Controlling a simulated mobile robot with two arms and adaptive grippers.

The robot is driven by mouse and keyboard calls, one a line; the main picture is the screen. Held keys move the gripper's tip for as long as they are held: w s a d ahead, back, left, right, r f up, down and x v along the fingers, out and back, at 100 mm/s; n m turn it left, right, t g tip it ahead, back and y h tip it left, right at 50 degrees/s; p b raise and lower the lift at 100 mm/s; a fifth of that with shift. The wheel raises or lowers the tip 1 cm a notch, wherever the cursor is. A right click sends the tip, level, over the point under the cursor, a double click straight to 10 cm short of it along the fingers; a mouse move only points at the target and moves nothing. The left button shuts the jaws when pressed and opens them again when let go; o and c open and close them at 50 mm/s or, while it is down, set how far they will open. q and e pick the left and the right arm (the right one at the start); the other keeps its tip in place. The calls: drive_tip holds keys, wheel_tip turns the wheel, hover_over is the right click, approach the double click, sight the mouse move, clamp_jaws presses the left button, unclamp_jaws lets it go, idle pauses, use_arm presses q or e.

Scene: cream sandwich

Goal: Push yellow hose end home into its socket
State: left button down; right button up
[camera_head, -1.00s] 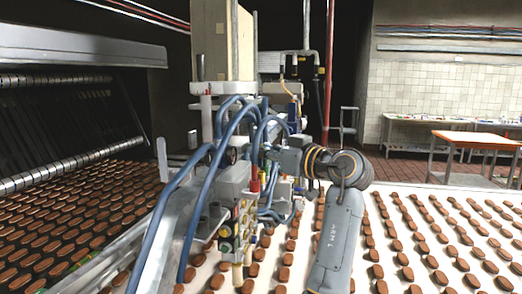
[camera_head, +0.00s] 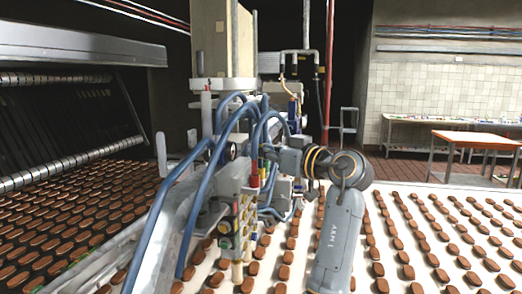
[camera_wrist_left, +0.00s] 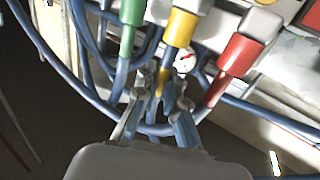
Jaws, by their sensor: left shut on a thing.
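In the left wrist view the yellow hose end (camera_wrist_left: 180,28) sits between a green hose end and a red one, below a grey block. Its upper end is at a grey socket (camera_wrist_left: 190,5); I cannot tell how deep it sits. My left gripper (camera_wrist_left: 163,88) is shut around the narrow lower part of the yellow end, where the blue hose begins. My right gripper is not in view.
The green hose end (camera_wrist_left: 131,34) and red hose end (camera_wrist_left: 240,54) flank the yellow one closely. Blue hoses (camera_head: 205,185) loop around the machine. Rows of biscuits lie on the white conveyor (camera_head: 410,240). An orange table (camera_head: 475,137) stands far right.

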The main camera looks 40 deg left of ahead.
use_arm(q)
drive_tip(key=shift+f+b, duration=0.9)
drive_tip(key=shift+f, duration=0.2)
drive_tip(key=c, duration=1.4)
unclamp_jaws()
drive_tip(key=shift+r, duration=0.1)
drive_tip(key=shift+o, duration=0.2)
drive_tip(key=shift+d, duration=0.2)
drive_tip(key=d, duration=1.1)
drive_tip(key=shift+s+d, duration=0.15)
drive_tip(key=shift+d, duration=0.15)
